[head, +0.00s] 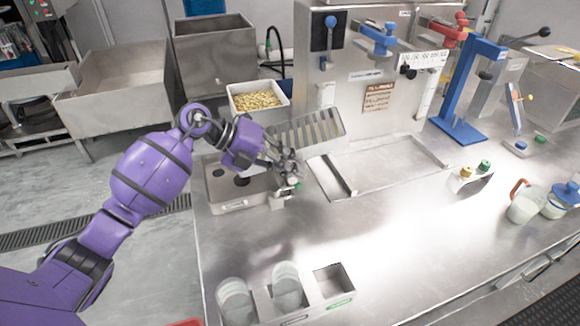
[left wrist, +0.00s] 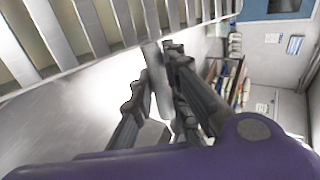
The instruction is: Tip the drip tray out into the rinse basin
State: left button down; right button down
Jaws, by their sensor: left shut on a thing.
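The drip tray (head: 312,131) is a metal tray with a slatted top, held tilted above the counter in the head view. Its slats (left wrist: 75,32) fill the upper left of the left wrist view. My left gripper (head: 290,172) is at the tray's near left side. In the left wrist view its fingers (left wrist: 165,85) are closed around a grey bar that looks like the tray's handle. A large steel basin (head: 112,112) stands at the left, beyond the counter's edge and apart from the tray. I cannot see any liquid in the tray.
A white bin of beans (head: 257,110) stands behind the tray. A metal box with dark round holes (head: 232,202) is below my gripper. The machine (head: 375,92) rises at the back, with a shallow rectangular recess (head: 385,165) before it. Glass jars (head: 287,290) stand at the front.

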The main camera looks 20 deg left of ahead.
jog(key=shift+s+d+f, duration=0.1)
jog(key=shift+s+f, duration=0.35)
jog(key=shift+s, duration=0.1)
jog(key=shift+w+r, duration=0.1)
jog(key=shift+r, duration=0.05)
pick_arm(q)
jog(key=shift+s+a+r+p, duration=0.1)
jog(key=shift+s+r+p, duration=0.25)
jog(key=shift+r+p, duration=0.15)
pick_arm(e)
jog(key=shift+w+r, duration=0.75)
jog(key=shift+r, duration=0.15)
pick_arm(q)
jog(key=shift+f, duration=0.1)
pick_arm(e)
jog(key=shift+s+f, duration=0.15)
jog(key=shift+f, duration=0.15)
pick_arm(q)
jog(key=shift+f+h, duration=0.1)
jog(key=shift+h, duration=0.3)
jog(key=shift+t+h+b, duration=0.5)
jog(key=shift+h+b, duration=0.1)
pick_arm(e)
jog(key=shift+s+f, duration=0.55)
jog(key=shift+f, duration=0.05)
jog(key=shift+r, duration=0.1)
